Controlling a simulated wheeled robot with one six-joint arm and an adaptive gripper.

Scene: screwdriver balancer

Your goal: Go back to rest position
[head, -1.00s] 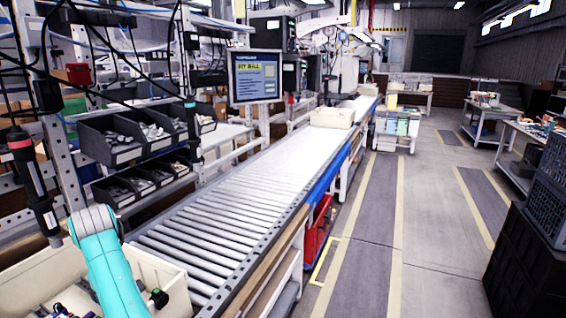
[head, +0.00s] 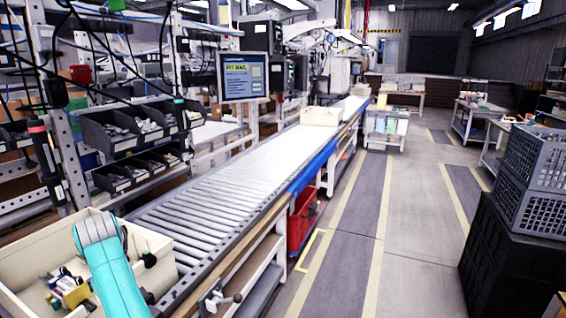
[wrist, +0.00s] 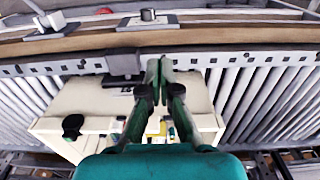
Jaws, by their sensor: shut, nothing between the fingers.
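My gripper (wrist: 158,75) shows in the wrist view with its dark green fingers together and nothing between them. It is over the near edge of a cream bin (wrist: 82,98). The bin (head: 30,247) also shows at the lower left in the head view, on the roller conveyor, with a yellow and blue item (head: 68,288) inside. My teal arm reaches over the bin in the head view, and my gripper is out of sight there.
The roller conveyor (head: 225,195) runs away to another cream bin (head: 320,116). Dark parts trays (head: 108,138) hang at the left beside a monitor (head: 244,76). Grey crates (head: 530,185) stand stacked at the right. The floor aisle (head: 400,220) is clear.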

